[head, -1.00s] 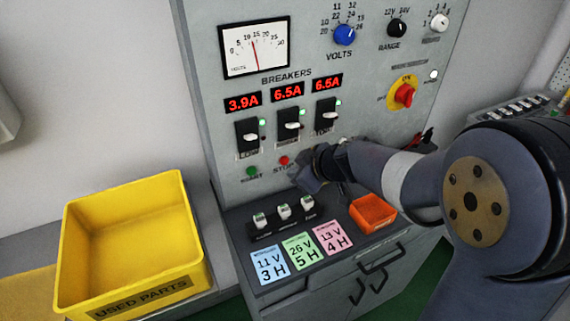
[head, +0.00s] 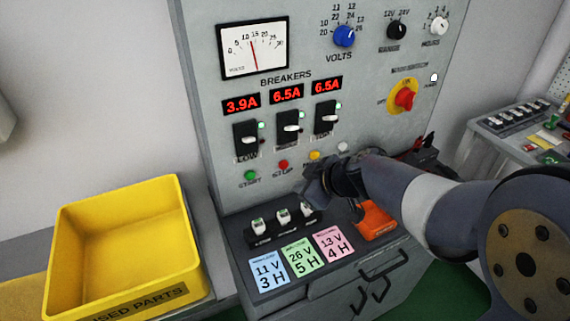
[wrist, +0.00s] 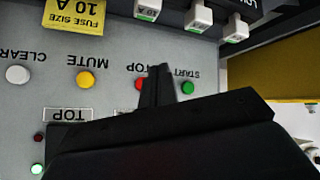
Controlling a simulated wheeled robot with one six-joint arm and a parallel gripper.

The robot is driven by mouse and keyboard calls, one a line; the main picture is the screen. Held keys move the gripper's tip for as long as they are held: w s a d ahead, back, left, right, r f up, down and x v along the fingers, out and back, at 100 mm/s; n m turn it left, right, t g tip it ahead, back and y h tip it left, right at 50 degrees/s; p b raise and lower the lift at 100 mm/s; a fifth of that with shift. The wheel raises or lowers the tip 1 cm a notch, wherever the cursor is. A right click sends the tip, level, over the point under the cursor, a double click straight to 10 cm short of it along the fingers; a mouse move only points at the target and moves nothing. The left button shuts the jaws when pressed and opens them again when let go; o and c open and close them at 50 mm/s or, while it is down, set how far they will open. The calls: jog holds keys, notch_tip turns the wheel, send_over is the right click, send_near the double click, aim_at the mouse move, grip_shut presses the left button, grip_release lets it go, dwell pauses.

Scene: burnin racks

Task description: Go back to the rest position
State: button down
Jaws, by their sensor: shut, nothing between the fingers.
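My gripper (head: 318,192) is in front of the lower part of the grey control panel (head: 215,110), just above the shelf with the small fuse-like parts. In the wrist view its dark fingers (wrist: 158,85) are together and empty, in front of the panel near the red STOP button (wrist: 140,84) and the green START button (wrist: 188,88). A yellow MUTE button (wrist: 86,79) and a white CLEAR button (wrist: 18,75) show beside them. I cannot tell whether the fingertips touch the panel.
The yellow used-parts bin (head: 186,250) stands at the left. An orange tray (head: 376,221) and coloured cards (head: 300,256) lie on the shelf. Breaker switches (head: 288,128), a blue VOLTS knob (head: 344,37) and a red-yellow rotary switch (head: 404,97) stick out of the panel.

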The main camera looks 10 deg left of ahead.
jog(key=p, duration=0.1)
jog(key=w+a+p, duration=0.1)
jog(key=p, duration=0.1)
jog(key=shift+w+r+p, duration=0.1)
jog(key=shift+r+p, duration=0.15)
jog(key=shift+p, duration=0.05)
jog(key=shift+d+p, duration=0.1)
jog(key=shift+p, duration=1.15)
jog(key=s+d+b, duration=0.2)
jog(key=s, duration=0.1)
jog(key=s+d+b, duration=0.1)
jog(key=b, duration=0.1)
jog(key=shift+s+f, duration=0.15)
jog(key=shift+f, duration=0.1)
